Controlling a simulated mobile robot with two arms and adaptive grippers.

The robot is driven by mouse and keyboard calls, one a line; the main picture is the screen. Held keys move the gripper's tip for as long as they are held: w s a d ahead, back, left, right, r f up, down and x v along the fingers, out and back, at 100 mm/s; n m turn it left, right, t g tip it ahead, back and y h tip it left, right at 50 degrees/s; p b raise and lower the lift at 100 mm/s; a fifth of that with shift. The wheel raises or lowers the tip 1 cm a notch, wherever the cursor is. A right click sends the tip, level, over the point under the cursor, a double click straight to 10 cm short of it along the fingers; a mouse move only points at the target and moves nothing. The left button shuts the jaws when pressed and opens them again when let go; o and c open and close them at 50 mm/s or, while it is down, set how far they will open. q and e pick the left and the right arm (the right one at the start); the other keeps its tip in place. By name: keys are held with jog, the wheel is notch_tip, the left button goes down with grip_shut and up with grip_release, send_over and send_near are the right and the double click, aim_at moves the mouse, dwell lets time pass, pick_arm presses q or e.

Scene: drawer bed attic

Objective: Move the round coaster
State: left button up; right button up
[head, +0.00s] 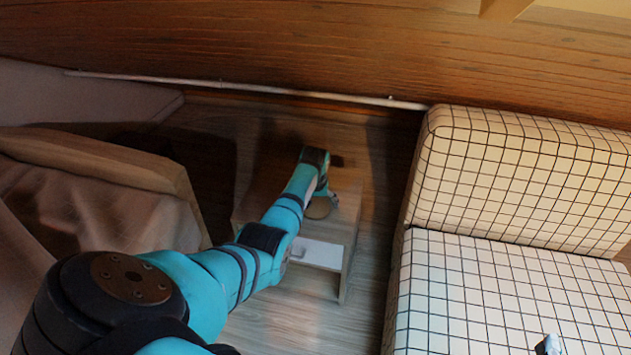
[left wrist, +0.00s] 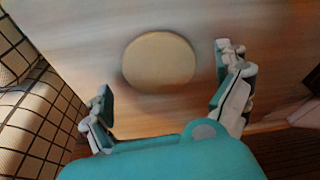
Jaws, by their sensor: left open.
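The round coaster (head: 319,208) is a flat, pale beige disc on the wooden top of a small nightstand (head: 346,220). My left arm covers part of it in the head view. In the left wrist view the whole coaster (left wrist: 159,62) shows on the tabletop. My left gripper (left wrist: 163,77) is open and empty, its fingers spread wide on either side of the coaster in that view, with no visible contact. In the head view the left gripper (head: 328,194) is over the nightstand, mostly hidden by its own wrist. A small white and dark piece, perhaps my right gripper (head: 549,345), shows at the bottom right edge.
The nightstand has a pale drawer front (head: 317,253), which looks shut. A checkered sofa or bed (head: 500,285) stands to the right. A brown draped bed (head: 100,205) stands to the left. A wooden wall with a pale rail (head: 300,93) is behind. Bare floor (head: 365,300) shows in front.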

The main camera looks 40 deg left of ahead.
pick_arm(q)
jog(key=v, duration=1)
jog(key=shift+r, duration=0.4)
jog(key=shift+s+d, duration=0.1)
jog(key=shift+d, duration=0.05)
